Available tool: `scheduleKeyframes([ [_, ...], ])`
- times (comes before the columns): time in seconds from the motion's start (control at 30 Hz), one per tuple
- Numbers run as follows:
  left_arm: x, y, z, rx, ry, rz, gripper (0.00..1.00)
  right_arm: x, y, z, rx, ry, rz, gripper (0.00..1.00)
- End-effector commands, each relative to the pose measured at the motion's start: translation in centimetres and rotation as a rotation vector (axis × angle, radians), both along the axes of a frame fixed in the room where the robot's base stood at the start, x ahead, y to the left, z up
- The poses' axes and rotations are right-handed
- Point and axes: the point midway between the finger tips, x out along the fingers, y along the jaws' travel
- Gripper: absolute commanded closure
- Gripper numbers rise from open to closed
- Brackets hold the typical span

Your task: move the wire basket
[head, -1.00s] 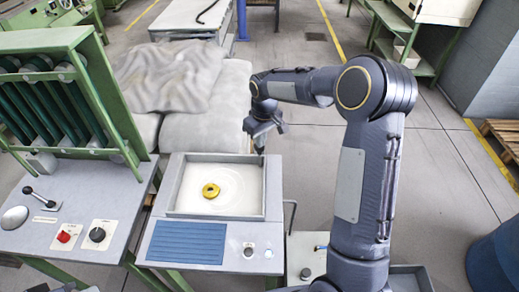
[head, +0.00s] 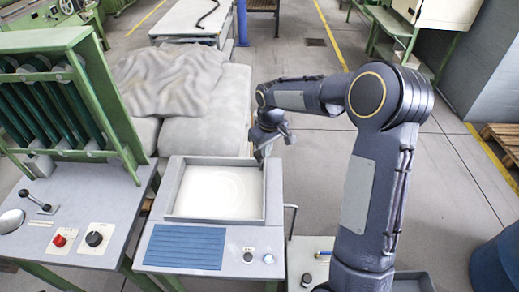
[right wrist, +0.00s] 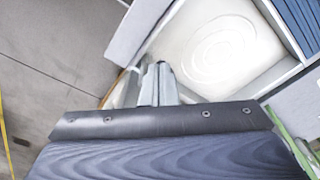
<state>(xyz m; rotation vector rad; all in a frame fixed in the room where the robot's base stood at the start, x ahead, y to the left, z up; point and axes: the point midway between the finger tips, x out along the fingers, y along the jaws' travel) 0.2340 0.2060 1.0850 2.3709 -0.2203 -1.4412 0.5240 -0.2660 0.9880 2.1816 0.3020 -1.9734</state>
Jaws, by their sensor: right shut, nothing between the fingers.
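I cannot make out a wire basket in either view. My right gripper (head: 261,158) is at the right rim of the shallow square tray (head: 171,190) on the grey machine. It points down, and I cannot tell whether it touches the rim. In the right wrist view its fingers (right wrist: 160,84) are together with nothing between them, beside the pale tray floor (right wrist: 215,40). The tray looks empty. My left gripper is not in view.
A control panel with a red knob (head: 59,240) and a black knob (head: 94,238) stands at the left below a green rack (head: 88,45). Grey padded blocks (head: 200,135) lie behind the tray. A blue drum (head: 498,262) is at the lower right. Open floor lies right of my arm.

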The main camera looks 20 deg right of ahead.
Motion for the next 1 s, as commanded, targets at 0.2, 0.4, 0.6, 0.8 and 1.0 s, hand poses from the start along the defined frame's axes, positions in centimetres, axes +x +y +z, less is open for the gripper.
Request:
scheduleKeyframes([
  [0.2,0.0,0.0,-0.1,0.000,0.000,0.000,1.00,-0.6,-0.2,0.2,0.000,0.000,0.000,1.00],
  [0.4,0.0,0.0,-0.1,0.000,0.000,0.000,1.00,-0.5,-0.2,0.5,0.001,-0.002,0.000,1.00],
  [0.6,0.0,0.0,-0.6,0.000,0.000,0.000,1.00,-0.7,-0.2,3.2,0.001,-0.006,0.000,1.00],
  [0.8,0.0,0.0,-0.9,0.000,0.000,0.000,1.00,-1.0,-0.3,6.4,0.000,-0.003,0.001,1.00],
  [1.0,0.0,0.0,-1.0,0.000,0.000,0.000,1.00,-1.2,-0.3,7.8,0.000,0.000,0.001,1.00],
])
